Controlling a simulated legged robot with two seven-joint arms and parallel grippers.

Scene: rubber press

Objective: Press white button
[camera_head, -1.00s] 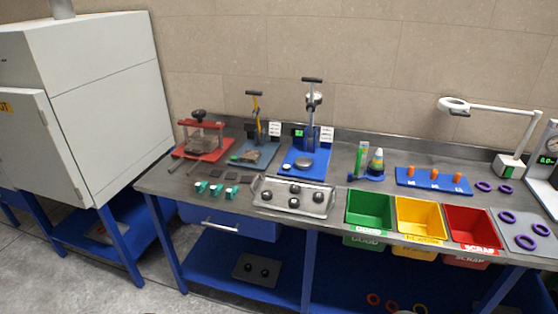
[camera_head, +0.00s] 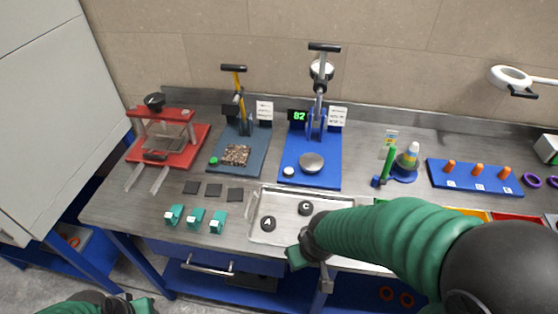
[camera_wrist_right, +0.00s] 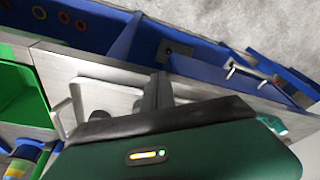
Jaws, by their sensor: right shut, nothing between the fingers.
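A small white button (camera_head: 289,171) sits on the front left of the blue press base (camera_head: 318,181), beside a round metal platen (camera_head: 311,162). A green-digit display reading 82 (camera_head: 298,116) stands behind it. My right gripper (camera_head: 298,258) is over the front edge of the metal tray, in front of the press and well apart from the button. Its dark fingers show shut and empty in the right wrist view (camera_wrist_right: 158,95); the button is not seen there. My left gripper (camera_head: 142,304) is only partly in view at the bottom left, and its jaws cannot be made out.
The metal tray (camera_head: 256,235) holds black pucks lettered A and C. A second press (camera_head: 252,150) with a green button and a red press (camera_head: 190,150) stand left. Teal blocks (camera_head: 196,217) lie at the front.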

